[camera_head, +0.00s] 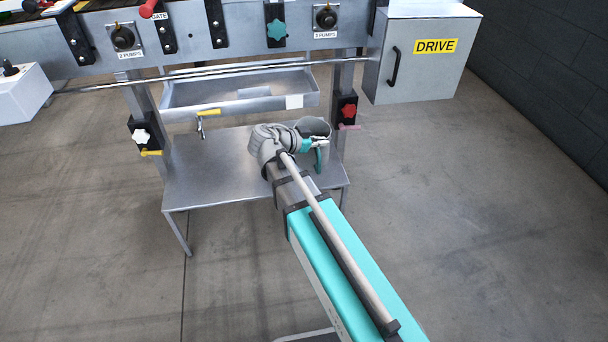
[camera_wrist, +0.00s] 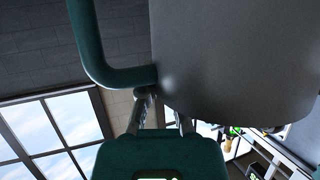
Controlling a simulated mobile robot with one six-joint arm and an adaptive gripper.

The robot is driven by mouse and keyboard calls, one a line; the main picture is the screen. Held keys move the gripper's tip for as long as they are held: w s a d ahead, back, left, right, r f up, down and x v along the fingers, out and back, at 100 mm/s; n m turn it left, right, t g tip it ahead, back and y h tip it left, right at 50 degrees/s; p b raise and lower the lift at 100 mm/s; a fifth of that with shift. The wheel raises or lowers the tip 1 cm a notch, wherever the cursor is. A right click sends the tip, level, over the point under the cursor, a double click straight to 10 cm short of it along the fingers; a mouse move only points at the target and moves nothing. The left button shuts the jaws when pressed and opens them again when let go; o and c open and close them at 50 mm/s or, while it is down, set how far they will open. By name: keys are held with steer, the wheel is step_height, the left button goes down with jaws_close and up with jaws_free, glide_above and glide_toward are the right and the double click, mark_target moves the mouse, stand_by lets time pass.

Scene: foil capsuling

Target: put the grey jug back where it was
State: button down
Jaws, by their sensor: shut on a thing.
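The grey jug (camera_head: 316,126) is at the end of my arm in the head view, in front of the right part of the low metal shelf (camera_head: 215,175). Its teal handle (camera_head: 319,160) hangs on the near right side. My gripper (camera_head: 312,146) is shut on the jug, at or close to the handle. In the wrist view the jug's grey body (camera_wrist: 235,50) fills the upper right, and the handle (camera_wrist: 88,45) curves at the upper left. My gripper's fingers (camera_wrist: 162,100) meet the handle's end beside the body. My wrist hides part of the jug; I cannot tell whether its base touches anything.
A metal tray (camera_head: 240,100) hangs above and behind the shelf. A post with a red knob (camera_head: 348,109) stands just right of the jug. The grey DRIVE box (camera_head: 425,60) is at the upper right. The left part of the shelf is bare, and the floor at right is clear.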

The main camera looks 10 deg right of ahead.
mark_target(309, 159)
steer(key=a+f+b, duration=0.1)
steer(key=a, duration=0.1)
steer(key=a+f+b, duration=0.1)
steer(key=a+f, duration=0.1)
steer(key=s+a+f+b, duration=0.1)
steer(key=a, duration=0.2)
steer(key=shift+s+f, duration=0.1)
steer(key=shift+f, duration=0.05)
steer(key=shift+s+a+f+b, duration=0.1)
steer(key=shift+a+b, duration=0.2)
steer(key=shift+a, duration=0.05)
steer(key=w+d+f+b, duration=0.1)
steer(key=w, duration=0.2)
steer(key=w+d+f+b, duration=0.1)
steer(key=w+f+b, duration=0.1)
steer(key=w+d+f+b, duration=0.1)
steer(key=w, duration=0.2)
steer(key=shift+w+d+f, duration=0.15)
steer(key=shift+w+d, duration=0.1)
steer(key=shift+w, duration=0.05)
steer(key=w+d+f+b, duration=0.1)
steer(key=w+f+b, duration=0.2)
steer(key=f+b, duration=0.1)
steer(key=shift+w+d+f+b, duration=0.25)
steer(key=shift+d+f+b, duration=0.1)
steer(key=shift+b, duration=0.1)
